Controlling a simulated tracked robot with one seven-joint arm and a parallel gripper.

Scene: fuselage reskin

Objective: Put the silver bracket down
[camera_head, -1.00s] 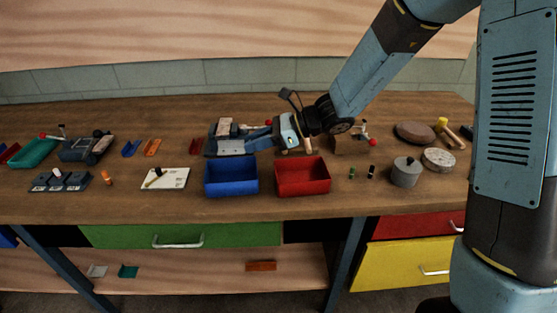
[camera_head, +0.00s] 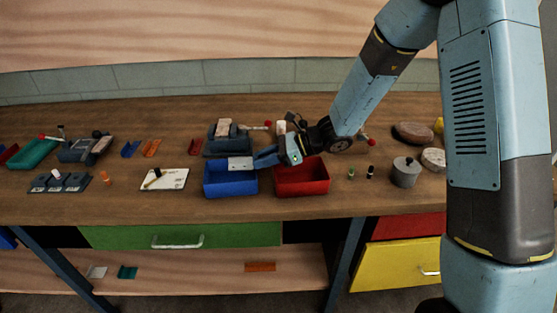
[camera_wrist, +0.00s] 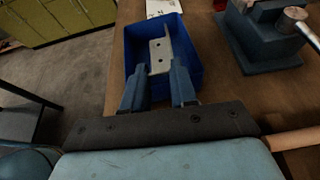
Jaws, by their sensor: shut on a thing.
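The silver bracket (camera_wrist: 160,52) is a light metal angle piece with two holes. My gripper (camera_wrist: 159,85) is shut on its near end, and the bracket sticks out ahead of the fingertips. In the wrist view it lies over the opening of the blue bin (camera_wrist: 190,35). In the head view my gripper (camera_head: 265,158) comes in from the right, and the bracket (camera_head: 240,163) shows at the back part of the blue bin (camera_head: 231,185). I cannot tell whether the bracket touches the bin.
A red bin (camera_head: 301,178) stands right of the blue bin, under my wrist. A grey-blue vise (camera_head: 222,138) with a red-tipped handle is behind. A white board (camera_head: 164,179) lies to the left. Grey round weights (camera_head: 405,173) stand to the right.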

